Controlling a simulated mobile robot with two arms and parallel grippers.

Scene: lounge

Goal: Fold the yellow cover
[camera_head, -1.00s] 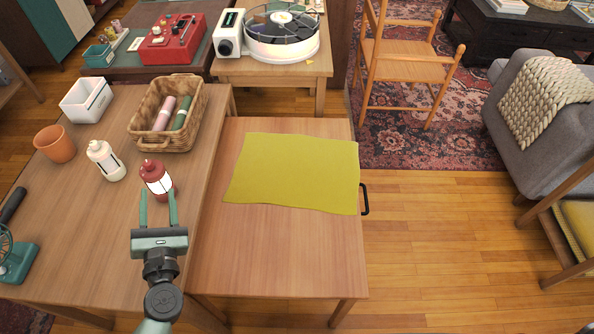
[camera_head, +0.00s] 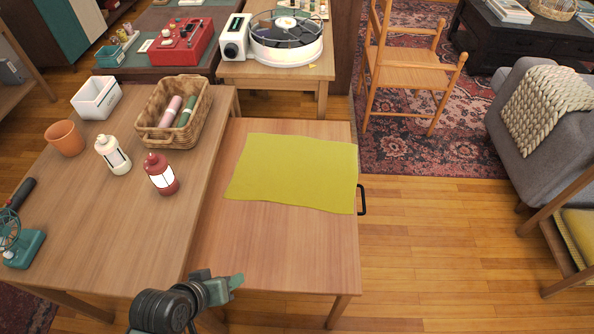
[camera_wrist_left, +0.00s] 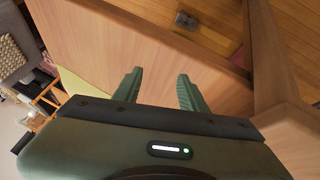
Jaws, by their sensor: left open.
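The yellow cover (camera_head: 292,172) lies flat and spread out on the lower wooden table (camera_head: 270,250), towards its far side. Its edges are slightly wavy. My left gripper (camera_head: 238,281) is at the near left part of this table in the head view, well short of the cover and apart from it. In the left wrist view the two green fingers (camera_wrist_left: 158,90) are apart with nothing between them. A strip of the yellow cover (camera_wrist_left: 85,88) shows at the left there, partly hidden by my gripper. My right gripper is in neither view.
A black handle (camera_head: 362,199) sits at the table's right edge. The table's near half is bare.

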